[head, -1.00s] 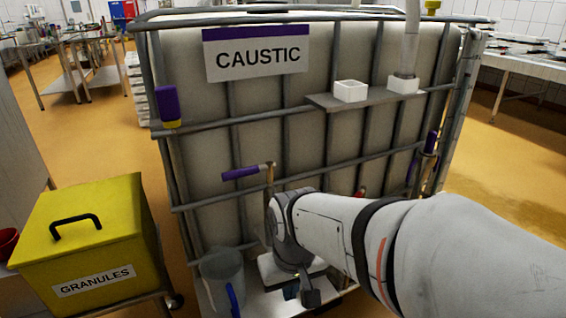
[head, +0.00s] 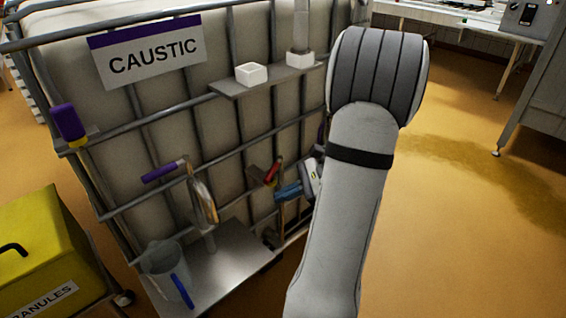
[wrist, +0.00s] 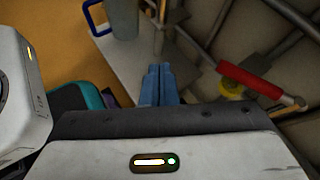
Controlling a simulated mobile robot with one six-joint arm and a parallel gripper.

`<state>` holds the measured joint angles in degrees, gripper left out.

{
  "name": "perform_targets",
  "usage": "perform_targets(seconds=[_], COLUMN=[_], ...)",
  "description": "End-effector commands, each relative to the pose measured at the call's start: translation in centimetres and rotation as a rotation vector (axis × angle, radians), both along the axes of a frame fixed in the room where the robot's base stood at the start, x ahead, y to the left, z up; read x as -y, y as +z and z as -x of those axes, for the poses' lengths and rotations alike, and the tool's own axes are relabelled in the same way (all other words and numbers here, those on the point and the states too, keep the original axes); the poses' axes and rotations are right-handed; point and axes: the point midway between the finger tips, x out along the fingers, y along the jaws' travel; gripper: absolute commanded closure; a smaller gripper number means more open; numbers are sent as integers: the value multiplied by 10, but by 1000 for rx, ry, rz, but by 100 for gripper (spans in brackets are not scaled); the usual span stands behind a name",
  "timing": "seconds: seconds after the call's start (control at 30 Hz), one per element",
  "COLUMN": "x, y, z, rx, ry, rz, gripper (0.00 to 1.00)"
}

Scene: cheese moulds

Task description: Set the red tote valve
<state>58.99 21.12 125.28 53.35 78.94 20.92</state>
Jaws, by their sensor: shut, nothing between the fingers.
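The caustic tote (head: 235,115) is a pale tank in a grey bar cage. Its red valve handle (head: 272,173) shows low on the tote front, just left of my arm. In the wrist view the red handle (wrist: 250,80) lies to the right, slanting, with a yellow round part beside it. My gripper (head: 281,191) has blue fingers, just below and right of the red handle. In the wrist view its fingers (wrist: 160,70) are together and empty, pointing left of the handle and apart from it. The valve body is partly hidden.
A purple-handled lever (head: 160,172) is left of the red valve. A grey jug (head: 160,262) with a blue handle stands on a metal shelf (head: 222,280) below. A yellow granules bin (head: 40,235) is at left. Open floor (head: 450,220) lies to the right.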

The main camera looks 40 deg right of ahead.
Motion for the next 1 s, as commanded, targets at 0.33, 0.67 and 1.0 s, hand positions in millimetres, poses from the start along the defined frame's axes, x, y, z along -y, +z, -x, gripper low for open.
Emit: perform_targets(seconds=[0.33, 0.67, 1.0], x=[114, 107, 71], y=[18, 6, -8], z=[46, 20, -41], rx=[102, 109, 109], ry=[-476, -507, -507], rz=[-306, -331, -329], gripper=[100, 100, 100])
